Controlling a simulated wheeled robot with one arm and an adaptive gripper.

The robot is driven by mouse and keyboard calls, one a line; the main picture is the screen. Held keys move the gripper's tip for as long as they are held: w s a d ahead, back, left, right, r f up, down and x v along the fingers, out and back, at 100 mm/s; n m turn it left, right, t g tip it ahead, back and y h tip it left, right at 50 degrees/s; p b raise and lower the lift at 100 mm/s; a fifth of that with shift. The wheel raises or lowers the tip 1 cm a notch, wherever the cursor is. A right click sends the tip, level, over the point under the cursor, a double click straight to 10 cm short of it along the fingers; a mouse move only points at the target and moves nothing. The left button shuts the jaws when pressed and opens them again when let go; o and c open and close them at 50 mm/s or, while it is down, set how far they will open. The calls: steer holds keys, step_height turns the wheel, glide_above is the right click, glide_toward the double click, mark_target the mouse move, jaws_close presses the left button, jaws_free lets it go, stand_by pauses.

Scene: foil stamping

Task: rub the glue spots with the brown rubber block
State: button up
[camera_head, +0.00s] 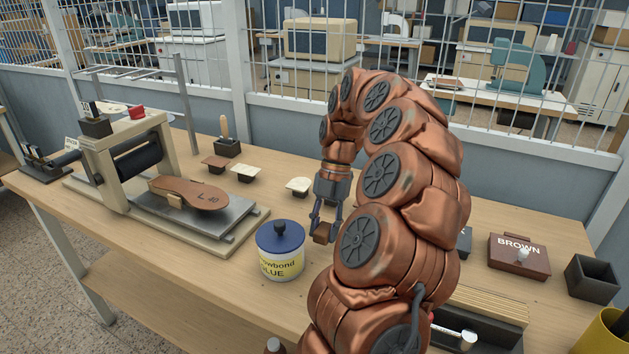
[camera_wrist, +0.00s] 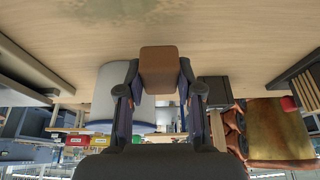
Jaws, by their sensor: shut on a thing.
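My gripper (camera_head: 326,222) is shut on the brown rubber block (camera_head: 323,233), above the wooden table and just right of the glue pot. In the wrist view the block (camera_wrist: 158,66) sits between the two fingertips (camera_wrist: 158,80). The glue spots cannot be made out clearly. A brown sole (camera_head: 190,192) marked L lies on the press at the left. The table beyond my arm is partly hidden.
The glue pot (camera_head: 281,262) with a blue lid stands close left of my gripper. The press (camera_head: 128,165) fills the left. Small pads (camera_head: 298,186) lie behind. A box marked BROWN (camera_head: 518,262), a dark open box (camera_head: 592,276) and a yellow cup (camera_head: 604,335) stand right.

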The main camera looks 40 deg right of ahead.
steer(key=shift+r+p, duration=0.95)
steer(key=shift+r, duration=1.6)
steer(key=shift+w+d, duration=0.1)
